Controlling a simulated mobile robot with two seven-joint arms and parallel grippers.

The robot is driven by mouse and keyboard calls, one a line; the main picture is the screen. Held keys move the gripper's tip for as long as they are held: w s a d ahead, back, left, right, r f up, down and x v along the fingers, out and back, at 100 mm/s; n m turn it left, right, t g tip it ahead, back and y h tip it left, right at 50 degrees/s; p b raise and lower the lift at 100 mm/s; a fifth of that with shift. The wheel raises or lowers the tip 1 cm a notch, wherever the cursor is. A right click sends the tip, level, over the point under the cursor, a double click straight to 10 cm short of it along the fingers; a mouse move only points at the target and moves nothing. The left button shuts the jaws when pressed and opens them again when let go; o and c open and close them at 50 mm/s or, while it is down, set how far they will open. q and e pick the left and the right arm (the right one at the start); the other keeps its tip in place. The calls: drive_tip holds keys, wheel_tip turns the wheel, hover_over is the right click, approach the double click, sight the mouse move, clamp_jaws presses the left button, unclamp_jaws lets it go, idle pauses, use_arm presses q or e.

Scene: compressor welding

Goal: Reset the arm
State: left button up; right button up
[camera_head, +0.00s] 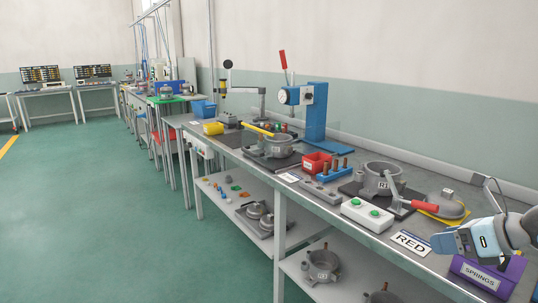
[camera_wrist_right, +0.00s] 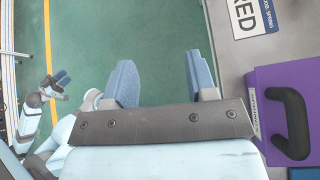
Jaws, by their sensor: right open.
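My right gripper (camera_head: 448,243) is at the lower right of the head view, above the front edge of the workbench, close to the purple SPRINGS bin (camera_head: 486,276). In the right wrist view its two blue fingers (camera_wrist_right: 163,80) are apart with nothing between them. The purple bin (camera_wrist_right: 285,115) stands to the right of the fingers there, with a dark handle-like shape on it. My left gripper (camera_wrist_right: 55,80) shows small at the left of the wrist view, over the green floor; its finger gap is too small to judge. It is not in the head view.
The workbench holds a RED label (camera_head: 411,242), a green-button box (camera_head: 367,215), a compressor housing (camera_head: 381,178) with a red-handled clamp (camera_head: 424,205), a red bin (camera_head: 317,163) and a blue press (camera_head: 315,115). A lower shelf holds more housings (camera_head: 322,264). The floor at left is clear.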

drive_tip(key=s+a+f+m+t+y, duration=0.1)
drive_tip(key=s+a+f+m+y, duration=0.1)
drive_tip(key=a+f+m+y, duration=0.45)
drive_tip(key=s+a+f+m+t+y, duration=0.2)
drive_tip(key=s+a+m, duration=0.15)
drive_tip(key=a, duration=0.55)
drive_tip(key=s+a+f+m+h, duration=0.3)
drive_tip(key=s+f+m+h, duration=0.25)
drive_tip(key=f+m, duration=0.65)
drive_tip(key=s+a+f+m+h, duration=0.5)
drive_tip(key=f+m, duration=0.3)
drive_tip(key=m, duration=0.7)
use_arm(q)
wheel_tip(320, 180, up, 18)
drive_tip(key=s+a+g+y+p, duration=0.1)
drive_tip(key=s+a+p, duration=0.1)
drive_tip(key=p, duration=2.8)
drive_tip(key=shift+a+f, duration=0.25)
drive_tip(key=shift+a, duration=0.2)
use_arm(e)
drive_tip(key=s+d+r, duration=0.1)
drive_tip(key=s+r, duration=0.1)
drive_tip(key=r, duration=0.6)
drive_tip(key=s+d+r+h, duration=0.1)
drive_tip(key=d+r, duration=0.1)
drive_tip(key=r, duration=0.7)
drive_tip(key=shift+s+d+r+m+g, duration=0.15)
drive_tip(key=shift+s+d+m+g, duration=0.15)
drive_tip(key=shift+s+g, duration=0.1)
